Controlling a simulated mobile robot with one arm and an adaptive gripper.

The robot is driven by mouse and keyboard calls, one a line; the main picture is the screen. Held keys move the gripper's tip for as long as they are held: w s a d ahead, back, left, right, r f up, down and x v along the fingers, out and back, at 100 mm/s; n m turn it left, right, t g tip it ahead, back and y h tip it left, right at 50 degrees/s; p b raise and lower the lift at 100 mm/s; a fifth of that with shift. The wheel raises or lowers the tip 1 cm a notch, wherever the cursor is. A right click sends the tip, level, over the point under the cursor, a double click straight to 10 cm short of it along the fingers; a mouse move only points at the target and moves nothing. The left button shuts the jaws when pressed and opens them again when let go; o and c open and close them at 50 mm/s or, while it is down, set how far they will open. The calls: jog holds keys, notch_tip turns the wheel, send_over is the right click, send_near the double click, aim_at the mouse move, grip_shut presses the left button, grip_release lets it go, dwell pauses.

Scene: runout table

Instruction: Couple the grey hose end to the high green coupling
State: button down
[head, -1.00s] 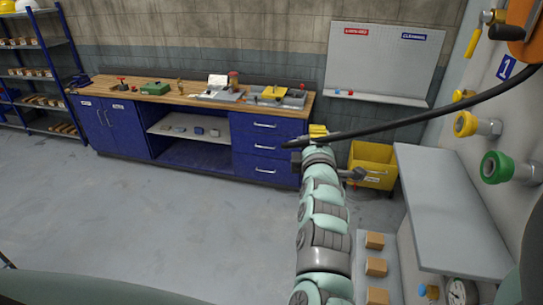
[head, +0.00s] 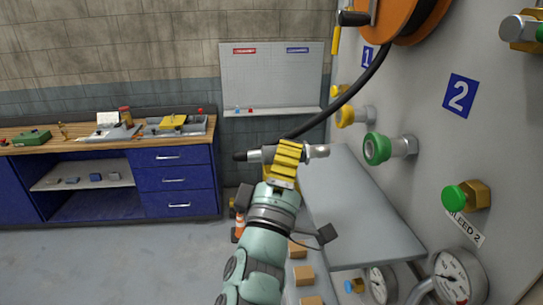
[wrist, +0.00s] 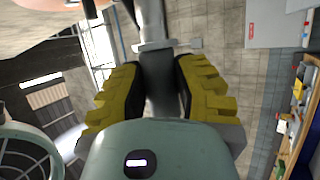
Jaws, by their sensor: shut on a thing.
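My gripper (head: 287,160), with yellow ridged fingers, is shut on the grey hose end (head: 318,151). The hose end lies roughly level in the picture, and its light metal tip sticks out to the right, toward the panel. The wrist view shows the yellow fingers on both sides of the hose end (wrist: 160,85). The green coupling (head: 377,148) has a green ring on a silver body and sticks out of the grey panel, right of the tip. The tip and coupling are apart. I cannot tell the gap in depth.
A black hose (head: 355,98) curves up to an orange reel (head: 415,15). A yellow coupling (head: 345,115) sits beyond the green one. A grey shelf (head: 360,210) juts out below. A green bleed knob (head: 455,197) and gauges (head: 460,278) are nearer on the panel (head: 425,75).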

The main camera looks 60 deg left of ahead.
aim_at(324, 156)
jog(key=shift+f+t+b, duration=0.15)
jog(key=shift+t+b, duration=0.15)
jog(key=shift+b, duration=0.1)
jog(key=shift+m+b, duration=0.3)
jog(key=shift+b, duration=0.05)
jog(key=shift+w+t, duration=0.15)
jog(key=shift+t, duration=0.15)
jog(key=shift+w+d+p, duration=0.2)
jog(key=shift+w+d, duration=0.15)
jog(key=shift+w, duration=0.2)
jog(key=shift+w+d+p, duration=0.15)
jog(key=shift+w+d, duration=0.15)
jog(key=shift+w, duration=0.25)
jog(key=shift+w+d, duration=0.35)
jog(key=shift+w, duration=0.35)
jog(key=shift+w+d, duration=0.35)
jog(key=shift+w, duration=0.35)
jog(key=shift+r+p, duration=0.2)
jog(key=shift+p, duration=0.8)
jog(key=shift+w+d+f, duration=0.15)
jog(key=shift+w+d, duration=0.05)
jog(key=shift+w, duration=0.3)
jog(key=shift+w+d+b, duration=0.25)
jog(key=shift+w+d, duration=0.2)
jog(key=shift+w, duration=0.35)
jog(key=shift+w+d+b, duration=0.2)
jog(key=shift+w+d, duration=0.25)
jog(key=shift+w, duration=0.35)
